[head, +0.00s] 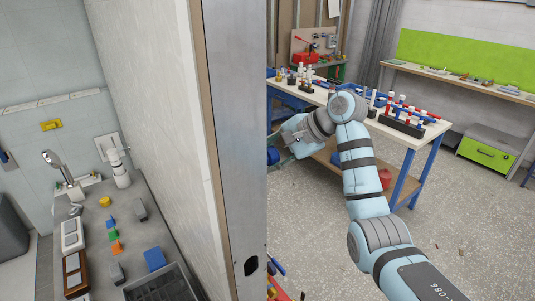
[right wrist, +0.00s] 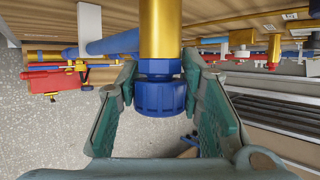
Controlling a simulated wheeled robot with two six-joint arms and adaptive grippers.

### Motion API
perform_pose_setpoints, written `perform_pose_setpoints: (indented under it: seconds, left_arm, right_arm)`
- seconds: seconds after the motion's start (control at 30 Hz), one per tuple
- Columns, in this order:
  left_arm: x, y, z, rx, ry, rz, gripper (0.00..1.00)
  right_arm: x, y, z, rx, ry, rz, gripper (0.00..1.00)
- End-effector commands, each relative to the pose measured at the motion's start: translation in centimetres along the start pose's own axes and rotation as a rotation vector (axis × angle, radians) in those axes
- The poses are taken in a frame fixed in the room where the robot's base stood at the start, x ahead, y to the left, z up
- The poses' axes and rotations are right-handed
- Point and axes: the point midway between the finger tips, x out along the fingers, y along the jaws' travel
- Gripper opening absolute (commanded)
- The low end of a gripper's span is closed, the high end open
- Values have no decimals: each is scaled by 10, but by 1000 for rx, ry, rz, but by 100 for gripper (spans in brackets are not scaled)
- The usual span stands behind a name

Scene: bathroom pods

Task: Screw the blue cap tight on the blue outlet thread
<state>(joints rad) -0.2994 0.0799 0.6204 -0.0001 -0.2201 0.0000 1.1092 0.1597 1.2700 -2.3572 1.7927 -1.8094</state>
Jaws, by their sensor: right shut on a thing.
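In the right wrist view, the blue cap (right wrist: 160,98) is a ribbed cylinder between my finger pads. It sits at the end of a vertical brass pipe (right wrist: 160,28), in line with it. A narrower blue collar (right wrist: 159,67) shows between pipe and cap; any thread there is hidden. My right gripper (right wrist: 160,103) is shut on the cap, with one green-padded finger on either side. In the head view, my right gripper (head: 279,154) is partly cut off by the wall edge, beside a small blue round part that I cannot identify. My left gripper is not in view.
A tall wall edge (head: 236,150) stands left of my right arm. Behind the arm is a workbench (head: 408,138) with blue legs and pipe fittings. In the right wrist view, a blue pipe (right wrist: 112,43) and red fittings (right wrist: 52,80) lie left of the cap. Open floor lies at right.

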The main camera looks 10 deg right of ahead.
Motion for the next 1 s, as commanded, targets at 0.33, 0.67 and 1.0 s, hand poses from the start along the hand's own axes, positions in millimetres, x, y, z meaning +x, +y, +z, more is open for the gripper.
perform_pose_setpoints:
  seconds: [0.33,0.67,1.0]
  left_arm:
    - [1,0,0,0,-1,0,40]
    - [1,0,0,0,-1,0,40]
    - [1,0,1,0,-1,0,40]
  right_arm:
    - [-1,-3,2,39,-2,95,3]
    - [0,-1,0,114,3,274,3]
    - [0,-1,0,113,2,274,46]
